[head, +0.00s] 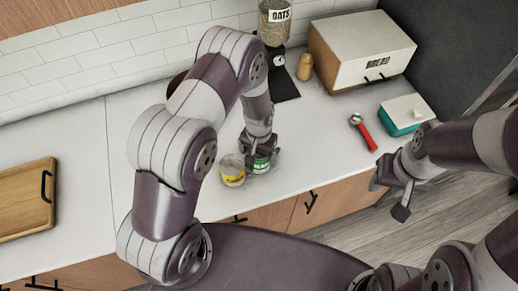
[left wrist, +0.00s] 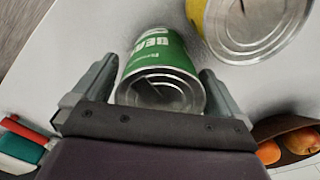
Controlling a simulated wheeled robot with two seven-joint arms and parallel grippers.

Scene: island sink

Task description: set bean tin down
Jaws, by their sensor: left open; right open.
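The green bean tin (head: 262,164) is on the white counter near its front edge, partly hidden by my left gripper in the head view. In the left wrist view the bean tin (left wrist: 163,55) shows its metal end and green label between the two fingers. My left gripper (head: 262,153) is open around it, with a finger on each side (left wrist: 158,88). I cannot tell whether either finger touches the tin. A yellow-labelled tin (head: 232,171) stands close beside it. My right gripper (head: 397,193) is open and empty, in front of the counter at the right.
A bread box (head: 345,65), an oats jar on a dark scale (head: 283,87), a shaker (head: 305,67), a red-handled tool (head: 363,132) and a teal-and-white box (head: 405,113) stand on the counter. A wooden board (head: 25,200) lies at left. A fruit bowl (left wrist: 285,135) is behind the tins.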

